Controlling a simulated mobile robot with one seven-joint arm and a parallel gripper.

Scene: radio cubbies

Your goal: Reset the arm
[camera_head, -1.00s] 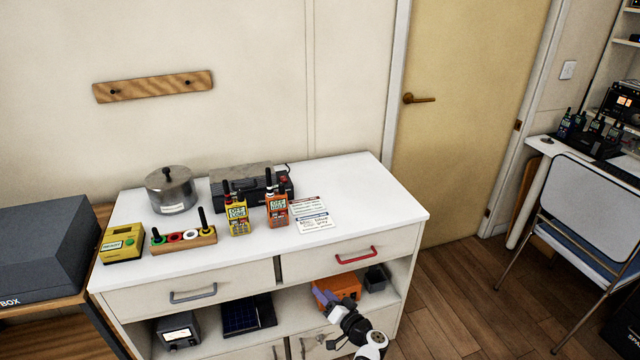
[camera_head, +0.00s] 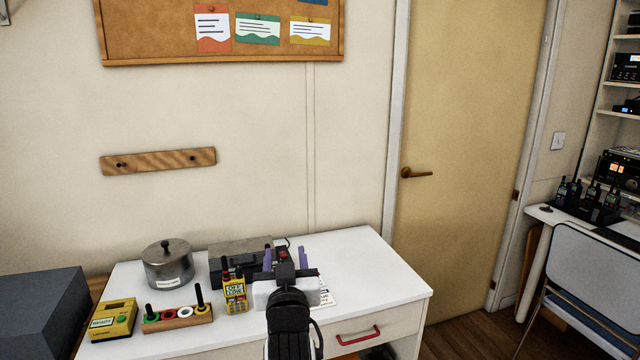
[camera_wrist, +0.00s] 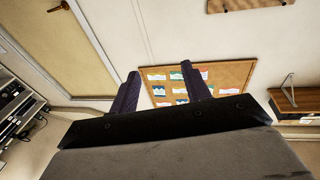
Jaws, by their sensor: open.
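My gripper (camera_head: 284,258) is raised above the right half of the white cabinet top (camera_head: 385,285), with its purple fingers apart and nothing between them. In the wrist view my gripper (camera_wrist: 168,90) points at the wall and the corkboard (camera_wrist: 232,78), its two fingers spread and empty. In the head view my arm hides the place where the orange radio stood and part of the paper cards (camera_head: 328,294).
A yellow radio (camera_head: 235,295), a ring rack (camera_head: 178,318), a yellow tester (camera_head: 108,320) and a metal pot (camera_head: 167,266) stand on the cabinet. A dark device (camera_head: 240,258) is behind. A chair (camera_head: 595,275) and desk are right. Air above the cabinet is free.

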